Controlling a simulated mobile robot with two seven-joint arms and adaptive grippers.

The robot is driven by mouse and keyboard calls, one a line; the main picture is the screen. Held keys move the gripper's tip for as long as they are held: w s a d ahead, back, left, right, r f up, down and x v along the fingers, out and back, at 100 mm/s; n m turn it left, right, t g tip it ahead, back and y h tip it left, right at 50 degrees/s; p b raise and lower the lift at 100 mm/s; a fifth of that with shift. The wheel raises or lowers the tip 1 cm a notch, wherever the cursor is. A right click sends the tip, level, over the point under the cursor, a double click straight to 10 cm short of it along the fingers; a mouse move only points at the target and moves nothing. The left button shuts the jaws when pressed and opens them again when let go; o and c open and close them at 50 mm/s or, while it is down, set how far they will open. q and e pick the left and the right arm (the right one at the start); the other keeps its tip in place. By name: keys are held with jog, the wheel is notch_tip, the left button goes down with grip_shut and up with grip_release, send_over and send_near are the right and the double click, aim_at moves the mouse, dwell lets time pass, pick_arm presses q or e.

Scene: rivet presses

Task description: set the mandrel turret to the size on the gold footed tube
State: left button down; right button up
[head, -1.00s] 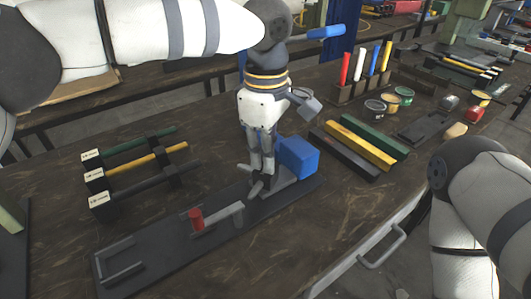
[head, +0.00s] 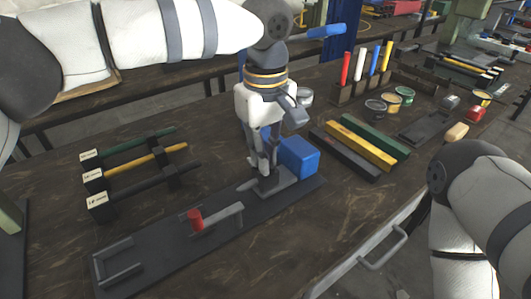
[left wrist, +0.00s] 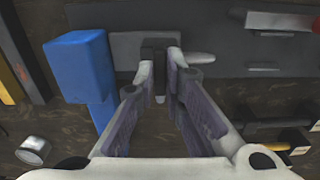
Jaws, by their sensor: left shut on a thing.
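The gold footed tube (head: 155,159) lies between a green and a black one at the left. Its pale label (head: 94,175) is too small to read. The mandrel turret, a dark hub (left wrist: 155,50) with light grey pins (left wrist: 194,58), sits at the right end of the dark press base (head: 150,262), beside a blue block (head: 299,157). My left gripper (head: 263,168) points down and is shut on the turret's dark hub, partly hiding it. The wrist view shows the hub between the fingertips. My right arm (head: 485,195) is at the right edge; its gripper is out of view.
A red cylinder (head: 195,219) on a grey bar and a grey U-shaped bracket (head: 118,265) stand on the base. Black, yellow and green bars (head: 360,142) lie to the right, with several tins (head: 375,108) behind. The front table area is clear.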

dwell(0.3)
pick_arm(q)
jog(key=c, duration=1.7)
grip_release()
notch_tip(320, 180, up, 12)
